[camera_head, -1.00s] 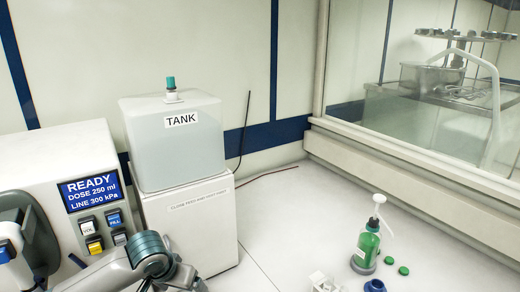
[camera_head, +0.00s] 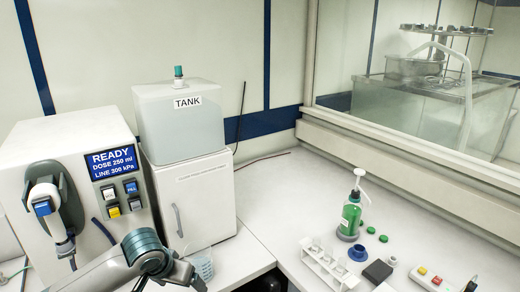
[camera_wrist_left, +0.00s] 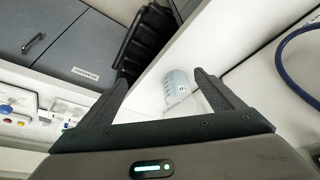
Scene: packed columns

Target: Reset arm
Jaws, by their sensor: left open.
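My left arm (camera_head: 145,255) comes in from the lower left of the head view, and its hand is mostly cut off by the bottom edge. In the left wrist view my left gripper (camera_wrist_left: 160,92) has its two dark fingers wide apart. A clear graduated beaker (camera_wrist_left: 177,87) shows beyond and between the fingertips, and nothing is clasped. The beaker also shows in the head view (camera_head: 203,265), standing on the white surface just right of my left wrist. My right gripper is not identifiable in either view.
A dosing machine (camera_head: 75,180) with a READY screen and a hose stands left, beside a cabinet (camera_head: 200,205) bearing a tank (camera_head: 180,125). A green pump bottle (camera_head: 350,215), white tube rack (camera_head: 325,262), blue ring (camera_head: 358,253) and button box (camera_head: 430,280) stand right.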

